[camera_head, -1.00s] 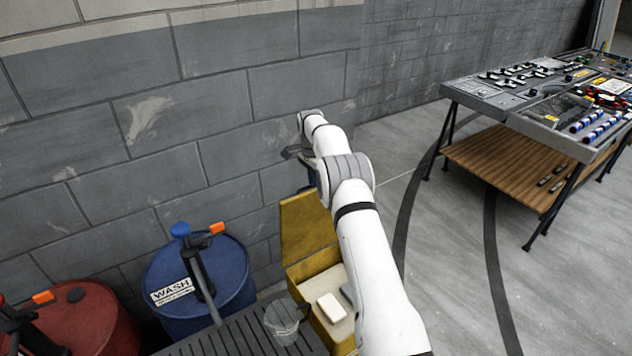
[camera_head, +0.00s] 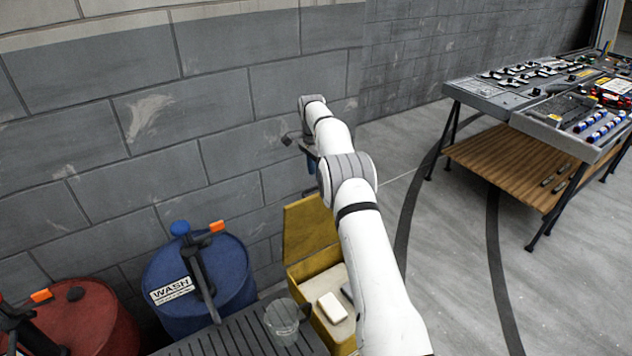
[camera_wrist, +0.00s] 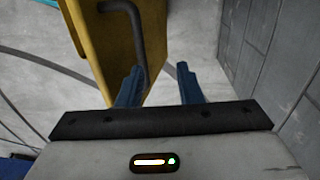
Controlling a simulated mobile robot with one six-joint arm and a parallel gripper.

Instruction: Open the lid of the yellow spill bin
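The yellow spill bin (camera_head: 337,338) stands on the floor by the wall, partly hidden behind my arm. Its lid (camera_head: 308,228) is raised and stands up at the wall side, so the inside shows with a pale block (camera_head: 332,307) in it. In the wrist view the yellow lid (camera_wrist: 104,38) stands at the upper left with its dark bent handle (camera_wrist: 139,42). My gripper (camera_wrist: 160,72) has its two blue fingers apart with nothing between them. The left finger overlaps the lid's edge below the handle in the picture; I cannot tell whether it touches.
A blue WASH drum (camera_head: 232,278) and a red drum (camera_head: 95,318) stand left of the bin. A slatted grey surface (camera_head: 235,338) holds a clear container (camera_head: 283,320) beside it. A workbench (camera_head: 520,165) stands at right, with open floor between.

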